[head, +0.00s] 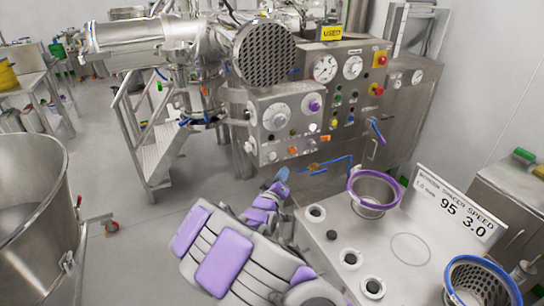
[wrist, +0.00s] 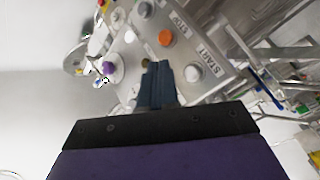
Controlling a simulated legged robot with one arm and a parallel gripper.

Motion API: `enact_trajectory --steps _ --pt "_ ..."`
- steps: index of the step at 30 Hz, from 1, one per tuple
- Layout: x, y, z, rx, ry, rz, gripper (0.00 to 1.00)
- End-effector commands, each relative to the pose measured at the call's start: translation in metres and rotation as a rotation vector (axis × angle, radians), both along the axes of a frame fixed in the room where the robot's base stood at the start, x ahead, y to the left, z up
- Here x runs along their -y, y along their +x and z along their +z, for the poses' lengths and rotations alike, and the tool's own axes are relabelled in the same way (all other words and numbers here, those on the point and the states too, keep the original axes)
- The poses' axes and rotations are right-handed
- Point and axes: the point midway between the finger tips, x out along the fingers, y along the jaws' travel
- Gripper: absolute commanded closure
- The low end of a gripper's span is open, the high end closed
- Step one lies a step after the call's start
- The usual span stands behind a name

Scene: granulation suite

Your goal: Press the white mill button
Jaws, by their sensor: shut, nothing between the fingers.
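The white button (wrist: 193,73) beside the START label sits on a metal control panel (head: 285,100), near the panel edge. It also shows at the lower left of that panel in the head view (head: 272,157). My gripper (head: 282,175) is below the panel in the head view, fingers pointing up towards it. In the wrist view my gripper's blue fingers (wrist: 158,68) are shut and empty. Their tips appear just left of the white button. I cannot tell whether they touch the panel; the button looks uncovered.
An orange button (wrist: 165,37) beside the STOP label is close by. A purple knob (wrist: 108,69) is on the same panel. A purple-rimmed basket (head: 373,190) stands on the bench (head: 390,255) at right. A steel drum (head: 35,205) stands at left; grey floor lies between.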

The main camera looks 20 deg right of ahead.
Motion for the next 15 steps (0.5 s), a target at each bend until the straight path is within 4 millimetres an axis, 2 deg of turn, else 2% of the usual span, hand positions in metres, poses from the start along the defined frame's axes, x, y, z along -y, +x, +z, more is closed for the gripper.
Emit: enact_trajectory --steps 9,15 --pt "-0.002 0.040 0.000 -0.002 0.003 0.002 1.00" --pt "-0.002 0.053 0.002 0.001 0.000 -0.001 1.00"
